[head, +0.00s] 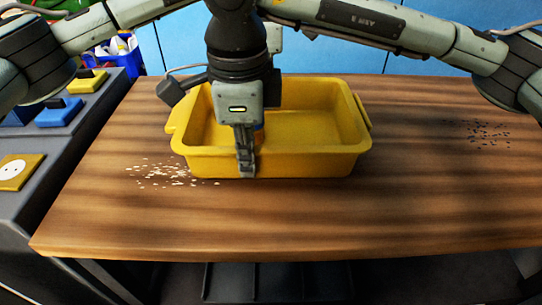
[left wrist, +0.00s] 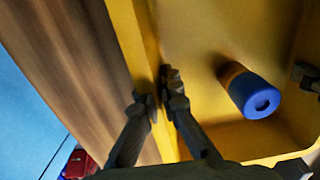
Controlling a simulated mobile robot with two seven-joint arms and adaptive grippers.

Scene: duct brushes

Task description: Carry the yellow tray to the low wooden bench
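The yellow tray (head: 318,162) stands level on a wooden tabletop (head: 420,190). My right gripper (head: 245,165) is at the tray's near wall in the head view, with a finger down its outside; the other finger is hidden. My left gripper (left wrist: 158,97) has its fingers on either side of a yellow tray wall (left wrist: 128,25) in the left wrist view, close against it. It is hidden behind the right wrist in the head view. A blue-ended cylinder (left wrist: 255,95) lies in the tray. I cannot tell any separate low bench.
White bits (head: 165,173) lie left of the tray and dark bits (head: 485,132) to the right. A grey console (head: 75,135) with coloured blocks stands at the left, near a blue basket (head: 125,60). Blue panels (head: 345,55) stand behind. The tabletop's front and right are mostly clear.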

